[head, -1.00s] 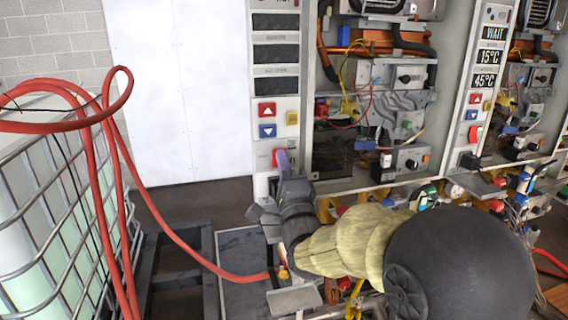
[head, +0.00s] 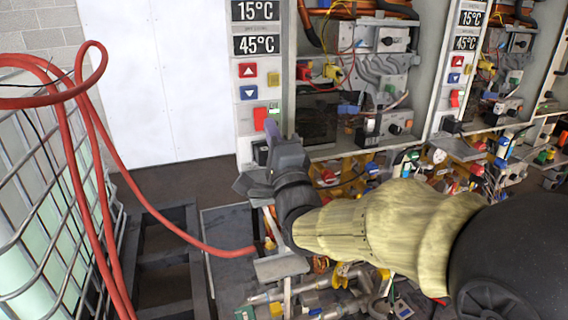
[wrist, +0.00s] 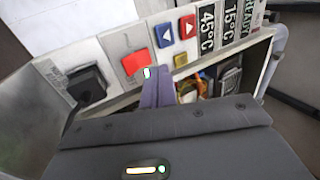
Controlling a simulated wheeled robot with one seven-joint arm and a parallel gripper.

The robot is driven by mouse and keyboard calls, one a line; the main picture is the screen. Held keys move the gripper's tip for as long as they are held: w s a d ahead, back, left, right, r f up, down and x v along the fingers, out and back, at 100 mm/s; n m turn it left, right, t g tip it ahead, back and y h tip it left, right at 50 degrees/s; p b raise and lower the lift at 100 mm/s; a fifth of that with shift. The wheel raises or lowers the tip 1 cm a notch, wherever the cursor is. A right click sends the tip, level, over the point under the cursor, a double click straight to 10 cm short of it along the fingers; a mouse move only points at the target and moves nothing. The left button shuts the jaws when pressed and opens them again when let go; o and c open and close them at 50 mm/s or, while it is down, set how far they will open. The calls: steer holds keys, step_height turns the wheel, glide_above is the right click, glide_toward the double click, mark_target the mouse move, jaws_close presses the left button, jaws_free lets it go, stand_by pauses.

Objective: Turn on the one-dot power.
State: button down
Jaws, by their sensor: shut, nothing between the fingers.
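The left heater's white control panel (head: 246,80) carries a red power switch (head: 260,118). Its displays (head: 256,28) are lit and read 15°C and 45°C. In the wrist view the same red switch (wrist: 134,63) shows on the panel, and the lit displays (wrist: 218,28) include the word READY. My gripper (head: 271,130) is shut and empty, with its purple fingers just beside the switch's lower right edge. In the wrist view the fingertips (wrist: 157,76) are close to the switch; I cannot tell if they touch it. No dot marking is readable.
Blue (head: 249,93) and red (head: 248,70) arrow buttons sit above the switch, and a black fixture (wrist: 87,85) is below it. A second panel (head: 447,98) stands to the right. A caged tank (head: 50,190) and red hose (head: 165,230) are at left.

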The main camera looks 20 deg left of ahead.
steer(key=s+d+b, duration=0.2)
steer(key=s+d, duration=0.3)
steer(key=s, duration=0.2)
steer(key=shift+w+d, duration=0.1)
steer(key=shift+w, duration=0.05)
steer(key=w+d+f+n+g+h+p, duration=0.1)
steer(key=w+d+f+n+g+h, duration=0.2)
steer(key=d+f+h, duration=0.35)
steer(key=w+d+f+n+g+h+p, duration=0.1)
steer(key=w+d+f+n+g+h, duration=0.15)
steer(key=d+f, duration=0.7)
steer(key=s+d+f+n+g+h+p, duration=0.2)
steer(key=s+d+f+n+g+h, duration=0.2)
steer(key=s+d+f+g, duration=0.6)
steer(key=s+d+f+n, duration=0.1)
steer(key=s+d+f, duration=0.2)
steer(key=f, duration=0.3)
steer(key=shift+s+g, duration=0.3)
steer(key=shift+g, duration=0.05)
